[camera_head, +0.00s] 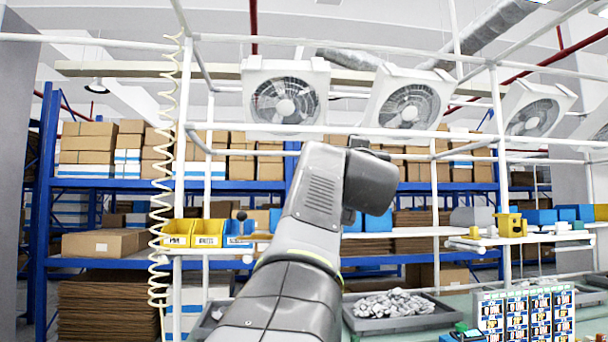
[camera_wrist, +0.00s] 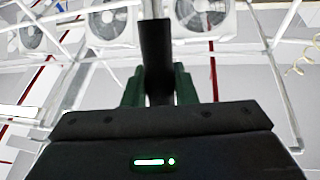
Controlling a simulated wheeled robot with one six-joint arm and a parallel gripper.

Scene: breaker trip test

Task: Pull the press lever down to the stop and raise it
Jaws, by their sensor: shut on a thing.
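In the wrist view my gripper (camera_wrist: 158,78) has its two green fingers closed on a black upright bar. This bar, which looks like the press lever (camera_wrist: 156,45), rises between the fingers and past their tips. A pale post shows behind its upper end. In the head view my grey arm fills the middle and hides the gripper. The press body and the lever's pivot cannot be made out in either view, so the lever's angle and its distance from the stop cannot be told.
Grey trays with metal parts (camera_head: 395,308) lie on the bench right of my arm. A panel of breakers (camera_head: 527,314) stands at the lower right. Yellow bins (camera_head: 194,233) sit at left. White frame posts and fans (camera_head: 285,98) stand around and above the arm.

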